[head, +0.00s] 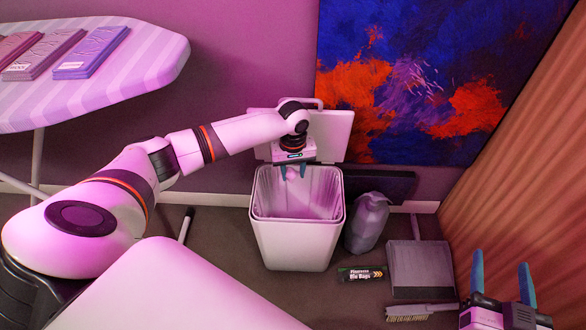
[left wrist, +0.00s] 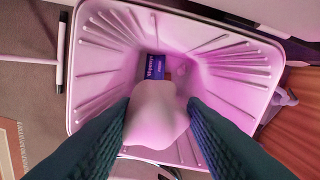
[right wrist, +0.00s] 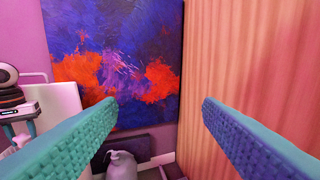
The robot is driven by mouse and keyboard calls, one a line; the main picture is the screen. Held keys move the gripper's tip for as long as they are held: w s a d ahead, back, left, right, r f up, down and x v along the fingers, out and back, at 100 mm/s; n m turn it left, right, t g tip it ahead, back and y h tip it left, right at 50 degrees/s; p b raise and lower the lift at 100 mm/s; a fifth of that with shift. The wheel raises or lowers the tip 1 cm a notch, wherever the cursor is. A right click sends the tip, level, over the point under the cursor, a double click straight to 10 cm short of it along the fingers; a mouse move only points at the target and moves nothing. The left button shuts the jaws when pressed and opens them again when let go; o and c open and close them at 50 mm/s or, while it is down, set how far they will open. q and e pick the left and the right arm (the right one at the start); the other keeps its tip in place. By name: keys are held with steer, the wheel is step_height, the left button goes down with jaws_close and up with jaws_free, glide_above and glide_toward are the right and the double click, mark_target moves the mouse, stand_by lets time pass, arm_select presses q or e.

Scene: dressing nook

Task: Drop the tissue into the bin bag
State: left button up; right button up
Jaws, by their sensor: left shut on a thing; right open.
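My left gripper (head: 293,172) is over the far part of the open white bin (head: 295,248). A pale, ribbed lining (head: 310,190), apparently the bin bag, covers the bin's inside. In the left wrist view, the left gripper (left wrist: 158,106) is shut on a pale pinkish-white tissue (left wrist: 155,118), held over the opening. The tissue is hard to make out in the head view. My right gripper (head: 501,263) is open and empty at the lower right. It also shows open in the right wrist view (right wrist: 159,102).
A blue packet (left wrist: 155,67) lies inside the bin. A tied grey bag (head: 367,222), a bin bags box (head: 362,274), a dustpan (head: 420,268) and a brush (head: 408,317) are right of the bin. An ironing board (head: 150,65) stands at left, a curtain (head: 530,170) at right.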

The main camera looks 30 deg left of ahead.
mark_target(293, 170)
arm_select(q)
steer(key=o, duration=1)
step_height(293, 170, up, 3)
steer(key=shift+f+p, duration=0.1)
steer(key=shift+p, duration=0.65)
step_height(293, 170, up, 4)
steer(key=shift+f+p, duration=0.2)
steer(key=shift+p, duration=0.55)
step_height(293, 170, up, 6)
steer(key=shift+f+p, duration=0.15)
steer(key=shift+p, duration=0.85)
arm_select(e)
steer(key=s+d+f+g+h, duration=0.2)
steer(key=s+d+f+g, duration=0.1)
steer(key=s+f+g, duration=0.3)
steer(key=s+d+f+g+h, duration=0.1)
steer(key=s+d+f+g, duration=0.1)
steer(key=s+f+g, duration=0.4)
steer(key=shift+s+d+f+m+g+h, duration=0.4)
steer(key=shift+s+g, duration=0.2)
steer(key=shift+s, duration=0.45)
